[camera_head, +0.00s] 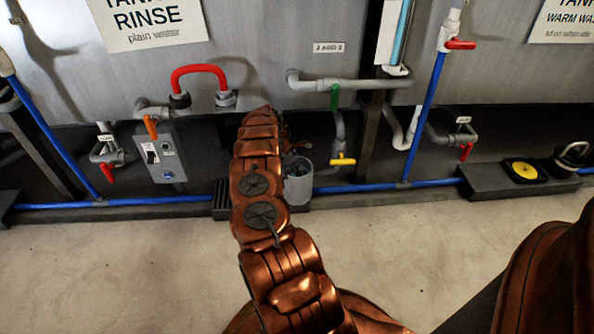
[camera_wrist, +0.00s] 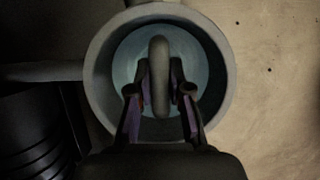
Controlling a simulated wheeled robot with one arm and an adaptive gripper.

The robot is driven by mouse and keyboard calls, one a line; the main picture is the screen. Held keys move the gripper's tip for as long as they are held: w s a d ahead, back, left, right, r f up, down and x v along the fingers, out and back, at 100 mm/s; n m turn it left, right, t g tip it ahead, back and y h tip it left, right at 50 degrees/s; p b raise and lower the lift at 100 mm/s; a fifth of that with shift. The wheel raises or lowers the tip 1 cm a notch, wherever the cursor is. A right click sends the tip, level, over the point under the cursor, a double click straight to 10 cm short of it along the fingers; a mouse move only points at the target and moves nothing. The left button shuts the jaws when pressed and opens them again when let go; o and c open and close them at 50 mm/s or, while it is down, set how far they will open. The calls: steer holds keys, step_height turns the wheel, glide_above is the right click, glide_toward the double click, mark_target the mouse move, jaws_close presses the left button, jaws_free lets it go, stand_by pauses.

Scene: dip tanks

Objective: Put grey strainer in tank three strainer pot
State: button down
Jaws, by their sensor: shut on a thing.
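My gripper (camera_wrist: 159,92) is shut on the upright grey loop handle of the grey strainer (camera_wrist: 158,62), one finger on each side. The strainer's handle is inside the round mouth of a grey strainer pot (camera_wrist: 97,70) in the wrist view. How deep the strainer sits, and whether it touches the pot's bottom, I cannot tell. In the head view the grey pot (camera_head: 299,188) stands low by the tank wall, just right of my copper arm. My arm and gripper hide most of the strainer there.
A pipe with a yellow valve handle (camera_head: 343,160) is right of the pot. A red hose (camera_head: 199,72) and grey control box (camera_head: 160,158) are left. Blue pipe (camera_head: 370,187) runs along the wall. A yellow disc (camera_head: 525,171) lies on a dark ledge. The floor (camera_head: 440,245) is clear.

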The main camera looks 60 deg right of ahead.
steer(key=c, duration=1.1)
jaws_free()
steer(key=shift+r, duration=0.1)
steer(key=p+v, duration=0.3)
steer(key=v, duration=0.9)
